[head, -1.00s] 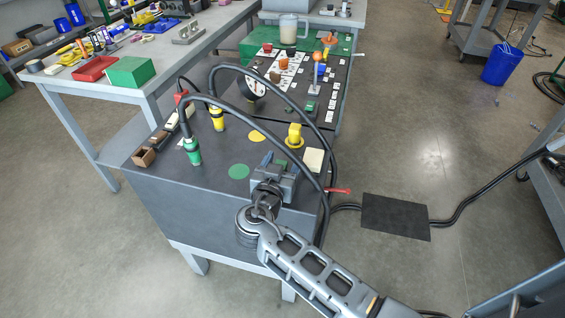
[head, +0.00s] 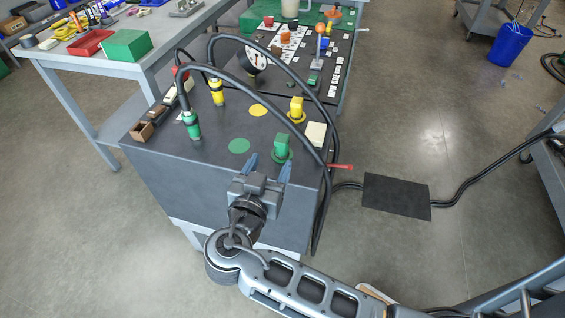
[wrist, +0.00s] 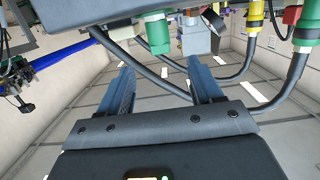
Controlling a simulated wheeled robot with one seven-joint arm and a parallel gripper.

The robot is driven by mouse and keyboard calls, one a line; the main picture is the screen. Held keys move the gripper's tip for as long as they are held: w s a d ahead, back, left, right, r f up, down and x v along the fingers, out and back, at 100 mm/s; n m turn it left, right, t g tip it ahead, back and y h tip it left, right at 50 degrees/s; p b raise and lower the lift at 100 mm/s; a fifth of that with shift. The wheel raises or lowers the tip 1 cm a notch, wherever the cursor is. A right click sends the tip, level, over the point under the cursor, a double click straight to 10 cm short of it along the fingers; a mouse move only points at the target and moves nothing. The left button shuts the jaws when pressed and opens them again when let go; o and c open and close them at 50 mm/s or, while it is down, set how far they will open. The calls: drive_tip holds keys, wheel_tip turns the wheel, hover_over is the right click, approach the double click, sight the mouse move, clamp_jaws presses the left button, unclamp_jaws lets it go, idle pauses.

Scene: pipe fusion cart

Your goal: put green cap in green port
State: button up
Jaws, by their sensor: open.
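A green cap (head: 282,146), a blocky upright piece on a round green base, stands near the front right of the dark cart top. The green cylinder (wrist: 157,33) in the wrist view looks like the same cap, ahead of my fingers. My gripper (head: 269,164) is open and empty at the cart's front edge, just short of the cap. Its two blue fingers (wrist: 160,75) are spread. A flat green disc (head: 239,146) lies left of the cap. A green hose connector (head: 193,125) stands farther left. I cannot tell which green piece is the port.
A yellow cap (head: 296,108), a yellow disc (head: 258,110) and a yellow hose connector (head: 217,92) are farther back. Black hoses arch over the cart top, passing close right of the green cap. A red lever (head: 340,167) sticks out at the right edge. A cream block (head: 316,134) lies nearby.

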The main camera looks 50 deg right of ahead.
drive_tip(key=shift+a, duration=0.1)
drive_tip(key=shift+s, duration=0.1)
drive_tip(key=s+a+f+n+t+y, duration=0.2)
drive_tip(key=s+a+f+n+y, duration=0.25)
drive_tip(key=s, duration=0.25)
drive_tip(key=s+a+f+n+t+y, duration=0.2)
drive_tip(key=s+a+f+n+y, duration=0.1)
drive_tip(key=s+f+n+y, duration=0.3)
drive_tip(key=s+a+r+n+t+y, duration=0.1)
drive_tip(key=s+r+t+y, duration=0.1)
drive_tip(key=s+r, duration=0.4)
drive_tip(key=s+a+r+n+t+y, duration=0.1)
drive_tip(key=s+r+n+t+y, duration=0.1)
drive_tip(key=s+r, duration=0.5)
wheel_tip(320, 180, up, 6)
drive_tip(key=shift+a+f+t+y, duration=0.1)
drive_tip(key=shift+a+t+y, duration=0.2)
drive_tip(key=shift+t, duration=0.4)
drive_tip(key=shift+d+n, duration=0.1)
drive_tip(key=shift+n, duration=0.15)
